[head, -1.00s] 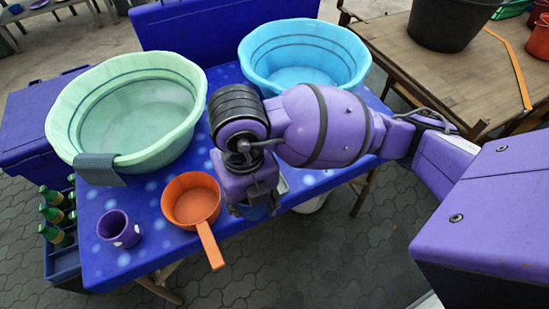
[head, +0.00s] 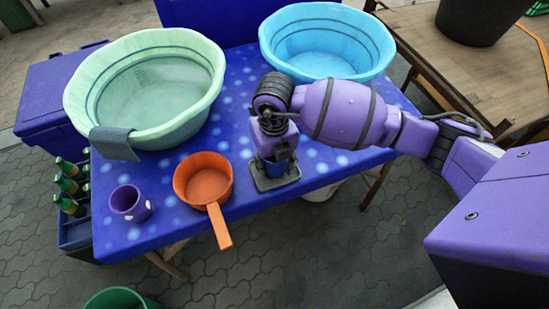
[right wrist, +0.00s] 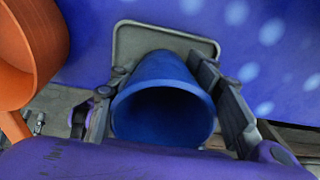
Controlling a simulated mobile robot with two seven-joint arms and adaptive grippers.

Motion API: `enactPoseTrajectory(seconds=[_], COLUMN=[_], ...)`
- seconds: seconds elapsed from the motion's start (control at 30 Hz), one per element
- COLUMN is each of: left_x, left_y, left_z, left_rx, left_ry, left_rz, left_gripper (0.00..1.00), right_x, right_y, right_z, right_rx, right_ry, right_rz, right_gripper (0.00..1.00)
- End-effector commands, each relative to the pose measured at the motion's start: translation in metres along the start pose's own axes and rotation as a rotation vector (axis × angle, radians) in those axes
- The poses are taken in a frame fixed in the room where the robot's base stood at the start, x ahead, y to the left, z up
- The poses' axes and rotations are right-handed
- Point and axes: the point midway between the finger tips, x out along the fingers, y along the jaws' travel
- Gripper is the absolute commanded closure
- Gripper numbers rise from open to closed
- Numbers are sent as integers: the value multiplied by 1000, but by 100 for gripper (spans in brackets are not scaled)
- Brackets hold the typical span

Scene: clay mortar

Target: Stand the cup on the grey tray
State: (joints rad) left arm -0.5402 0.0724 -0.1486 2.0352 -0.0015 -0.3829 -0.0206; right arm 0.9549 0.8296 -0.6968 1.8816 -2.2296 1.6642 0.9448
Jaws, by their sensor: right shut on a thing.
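A blue cup (head: 277,165) is between the fingers of my right gripper (head: 274,160). In the right wrist view the cup (right wrist: 163,108) shows its dark open mouth toward the camera, with a finger (right wrist: 165,105) on either side. The grey tray (head: 291,178) lies on the blue spotted table near its front edge. The cup is over the tray in the head view; I cannot tell whether its base touches it. In the right wrist view the tray (right wrist: 130,42) shows behind the cup. My left gripper is not in view.
An orange pan (head: 207,183) stands left of the tray, its handle past the table edge. A purple white-spotted cup (head: 130,204) stands further left. A green basin (head: 147,95) and a blue basin (head: 330,45) stand behind. Bare table (head: 320,160) lies right of the tray.

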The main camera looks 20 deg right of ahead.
Motion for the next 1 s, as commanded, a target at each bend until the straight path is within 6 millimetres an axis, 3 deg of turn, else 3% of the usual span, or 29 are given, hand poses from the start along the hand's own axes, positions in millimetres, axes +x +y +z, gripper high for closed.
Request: enactPoseTrajectory(seconds=[0.4, 0.43, 0.57, 1.0], left_x=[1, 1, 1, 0], left_y=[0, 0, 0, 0], left_z=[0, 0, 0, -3], left_rx=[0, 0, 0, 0], left_ry=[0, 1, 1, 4], left_rz=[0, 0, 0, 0], left_gripper=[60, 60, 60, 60], right_x=[9, 10, 9, 0], right_y=[0, 0, 0, 0], right_z=[0, 0, 0, 1], right_rx=[-1, -1, -1, 0], right_ry=[-1, -1, -2, -5], right_rz=[0, -1, 0, 0], right_gripper=[82, 54, 37, 36])
